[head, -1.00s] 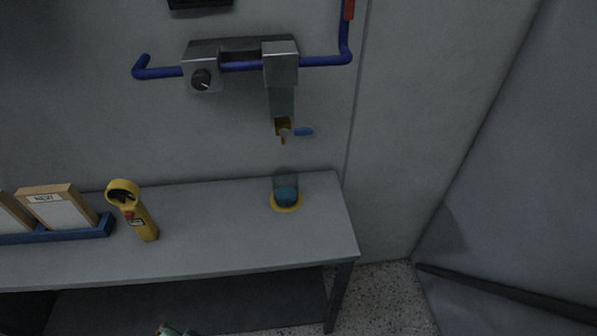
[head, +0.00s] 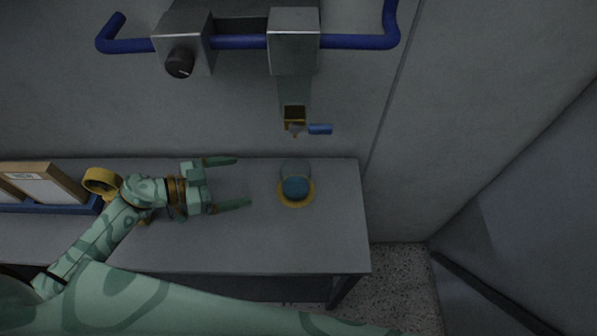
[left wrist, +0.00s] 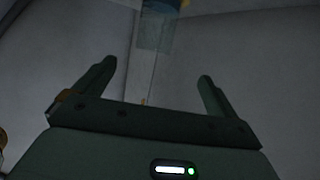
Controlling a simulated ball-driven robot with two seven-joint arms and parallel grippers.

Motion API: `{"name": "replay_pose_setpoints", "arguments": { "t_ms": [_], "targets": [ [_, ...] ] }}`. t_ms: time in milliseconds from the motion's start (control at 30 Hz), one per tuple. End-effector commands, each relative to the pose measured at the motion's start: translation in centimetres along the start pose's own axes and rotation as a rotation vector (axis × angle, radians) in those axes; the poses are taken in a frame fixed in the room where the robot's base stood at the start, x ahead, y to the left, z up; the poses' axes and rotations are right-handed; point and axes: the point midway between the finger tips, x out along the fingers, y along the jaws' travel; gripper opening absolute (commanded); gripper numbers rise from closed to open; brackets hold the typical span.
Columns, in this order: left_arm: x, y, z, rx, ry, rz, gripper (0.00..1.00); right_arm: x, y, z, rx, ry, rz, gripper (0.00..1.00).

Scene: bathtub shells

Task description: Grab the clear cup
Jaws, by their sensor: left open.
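The clear cup (head: 296,171) stands upright on the table, with something blue in its lower part and a yellow ring (head: 296,203) around its base. My left gripper (head: 244,181) is open and empty, left of the cup, its fingers pointing right toward it with a gap between. In the left wrist view, my left gripper (left wrist: 155,74) also shows open. A see-through shape with blue and yellow at its top shows beyond the fingers there; I cannot tell for sure whether it is the cup. My right gripper is not in view.
The grey table (head: 330,240) ends just right of the cup. A dispenser with a brass outlet (head: 294,116) and a blue lever (head: 320,129) hangs above the cup. A yellow handheld device (head: 100,181) and a blue rack (head: 92,205) are at left, partly behind my arm.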

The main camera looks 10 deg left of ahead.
Motion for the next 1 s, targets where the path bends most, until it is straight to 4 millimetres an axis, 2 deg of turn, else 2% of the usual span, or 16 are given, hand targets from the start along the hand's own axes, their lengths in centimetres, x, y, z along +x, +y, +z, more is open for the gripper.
{"name": "replay_pose_setpoints", "arguments": {
  "t_ms": [200, 400, 667, 900, 1000],
  "targets": [
    [5.1, 0.1, -0.1, -0.001, 0.006, 0.002, 0.96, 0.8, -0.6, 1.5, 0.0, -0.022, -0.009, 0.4],
    [9.2, 0.1, 0.0, -0.001, 0.005, 0.002, 0.96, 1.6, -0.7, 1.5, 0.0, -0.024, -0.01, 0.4],
    [11.6, 0.4, -0.4, 0.001, 0.005, 0.001, 0.96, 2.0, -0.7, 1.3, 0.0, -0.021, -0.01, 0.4],
    [15.3, 0.9, -0.8, 0.0, 0.005, 0.001, 0.96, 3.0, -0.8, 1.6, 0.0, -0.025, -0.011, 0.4],
    [15.7, 0.9, -0.8, 0.001, 0.002, 0.001, 0.96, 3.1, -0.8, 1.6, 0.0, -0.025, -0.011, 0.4]
  ]
}}
